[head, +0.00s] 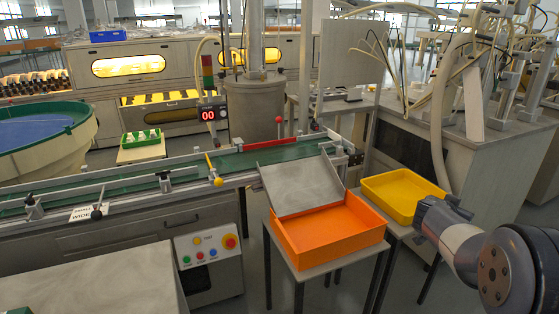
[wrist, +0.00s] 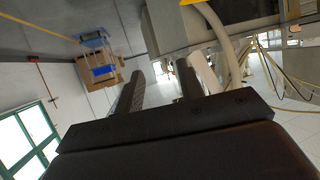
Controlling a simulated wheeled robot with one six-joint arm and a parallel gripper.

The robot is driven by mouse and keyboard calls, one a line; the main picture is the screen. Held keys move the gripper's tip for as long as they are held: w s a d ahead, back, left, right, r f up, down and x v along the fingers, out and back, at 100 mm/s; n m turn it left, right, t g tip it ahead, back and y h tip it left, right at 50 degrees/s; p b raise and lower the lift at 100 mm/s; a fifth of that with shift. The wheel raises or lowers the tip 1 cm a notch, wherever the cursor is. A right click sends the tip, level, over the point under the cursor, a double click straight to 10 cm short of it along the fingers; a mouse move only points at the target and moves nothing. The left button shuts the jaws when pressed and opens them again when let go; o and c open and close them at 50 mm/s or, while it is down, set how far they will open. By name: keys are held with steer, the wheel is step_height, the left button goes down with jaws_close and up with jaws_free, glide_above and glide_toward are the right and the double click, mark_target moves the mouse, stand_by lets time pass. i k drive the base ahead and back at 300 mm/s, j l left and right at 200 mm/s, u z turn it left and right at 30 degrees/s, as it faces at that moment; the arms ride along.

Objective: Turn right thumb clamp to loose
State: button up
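A green conveyor (head: 110,184) with metal guide rails runs across the head view. Two dark clamps sit along its front rail, a left one (head: 33,208) and a right one (head: 165,182). The right one looks like the right thumb clamp; its tight or loose setting is too small to tell. My arm is at the lower right of the head view, well away from the clamps; its fingertips are not clear there. In the wrist view my gripper (wrist: 160,72) has its two dark fingers apart with nothing between them. No clamp shows in the wrist view.
An orange bin (head: 330,238) and a yellow tray (head: 402,194) stand between my arm and the conveyor. A button panel (head: 208,247) is below.

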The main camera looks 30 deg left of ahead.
mark_target(163, 174)
steer(key=i+j+u, duration=0.1)
steer(key=u, duration=0.35)
steer(key=i+u, duration=0.3)
steer(key=u, duration=0.15)
steer(key=i+l+u, duration=0.1)
steer(key=u, duration=0.4)
steer(key=i+l+u, duration=0.15)
steer(key=u, duration=0.3)
steer(key=i+l+u, duration=0.15)
steer(key=u, duration=0.15)
steer(key=i+l+u, duration=0.3)
steer(key=i+j, duration=0.1)
